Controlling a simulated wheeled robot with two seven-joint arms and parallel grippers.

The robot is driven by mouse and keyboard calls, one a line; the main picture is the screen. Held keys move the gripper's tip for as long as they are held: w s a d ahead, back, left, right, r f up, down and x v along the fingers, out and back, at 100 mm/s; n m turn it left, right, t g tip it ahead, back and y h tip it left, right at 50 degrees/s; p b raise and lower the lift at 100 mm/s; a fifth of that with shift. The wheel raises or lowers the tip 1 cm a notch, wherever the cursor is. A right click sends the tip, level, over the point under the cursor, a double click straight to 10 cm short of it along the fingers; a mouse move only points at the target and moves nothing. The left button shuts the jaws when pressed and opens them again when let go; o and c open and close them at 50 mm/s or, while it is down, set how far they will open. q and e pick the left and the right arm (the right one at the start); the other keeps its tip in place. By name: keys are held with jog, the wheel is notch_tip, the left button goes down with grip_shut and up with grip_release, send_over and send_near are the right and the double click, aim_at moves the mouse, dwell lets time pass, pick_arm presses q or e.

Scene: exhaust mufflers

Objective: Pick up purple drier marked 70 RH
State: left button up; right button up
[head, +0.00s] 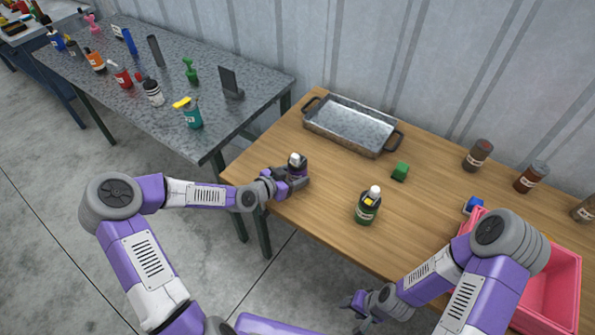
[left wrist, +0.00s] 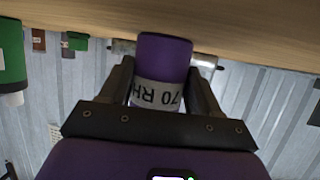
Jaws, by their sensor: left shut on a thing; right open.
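The purple drier marked 70 RH (left wrist: 163,60) is between the fingers of my left gripper (left wrist: 160,90) in the left wrist view. Its white label with "70 RH" shows upside down there. In the head view the drier (head: 296,163) is at the left end of the wooden table, partly hidden by my left gripper (head: 294,176), which is shut on it. I cannot tell whether its base touches the table. My right gripper (head: 356,301) is open and empty, in front of the table's near edge at the bottom of the head view.
The wooden table (head: 290,215) holds a metal tray (head: 350,124), a green cube (head: 400,171), a green bottle with a white cap (head: 367,206), brown bottles (head: 478,154), a blue object (head: 473,204) and a pink crate (head: 560,280). A grey table (head: 170,120) with several bottles stands left.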

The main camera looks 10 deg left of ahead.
pick_arm(q)
jog(key=shift+c, duration=1)
